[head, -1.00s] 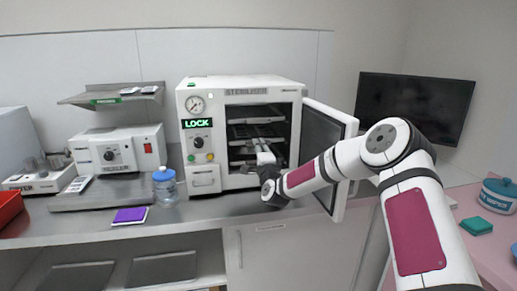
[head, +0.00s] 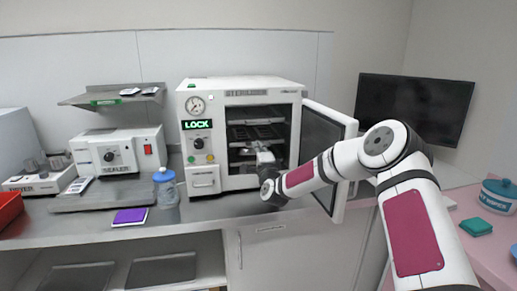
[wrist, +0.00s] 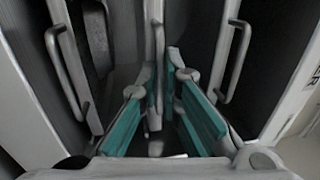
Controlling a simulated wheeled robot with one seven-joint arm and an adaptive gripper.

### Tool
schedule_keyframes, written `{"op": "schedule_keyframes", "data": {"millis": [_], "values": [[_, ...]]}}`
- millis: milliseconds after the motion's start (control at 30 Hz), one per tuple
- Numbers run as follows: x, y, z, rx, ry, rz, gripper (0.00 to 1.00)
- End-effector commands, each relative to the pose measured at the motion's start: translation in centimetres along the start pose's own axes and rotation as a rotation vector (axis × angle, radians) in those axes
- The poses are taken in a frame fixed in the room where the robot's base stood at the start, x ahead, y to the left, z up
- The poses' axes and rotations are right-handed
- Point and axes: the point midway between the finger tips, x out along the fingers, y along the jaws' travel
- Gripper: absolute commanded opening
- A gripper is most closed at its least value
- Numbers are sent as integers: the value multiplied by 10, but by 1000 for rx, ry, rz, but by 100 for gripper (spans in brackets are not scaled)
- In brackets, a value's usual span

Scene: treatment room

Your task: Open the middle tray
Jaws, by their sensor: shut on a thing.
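The white steriliser (head: 203,170) stands on the counter with its door (head: 325,145) swung open to the right. Several dark trays sit stacked inside the chamber; the middle tray (head: 250,133) is partly behind my gripper. My gripper (head: 262,150) is at the front of the chamber. In the wrist view, the teal fingers of my gripper (wrist: 160,88) are shut on the middle tray's handle (wrist: 157,45). One tray handle (wrist: 68,70) is to the left and another (wrist: 235,60) to the right, both apart from the fingers. How far the middle tray stands out is hard to tell.
A blue-capped bottle (head: 167,190) and a purple pad (head: 131,216) are on the counter (head: 225,208) to the left. A dark monitor (head: 415,105) stands at the right.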

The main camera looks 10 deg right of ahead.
Motion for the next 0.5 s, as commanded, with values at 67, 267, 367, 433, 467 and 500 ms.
{"op": "schedule_keyframes", "data": {"millis": [67,267,367,433,467,500], "values": [[-9,-2,-1,0,0,5,0],[-47,-11,-1,1,0,8,0],[-73,-16,0,1,-1,10,0],[-92,-20,-1,1,1,10,0],[-101,-22,-1,1,0,10,0],[-112,-24,-1,1,0,10,0]]}}
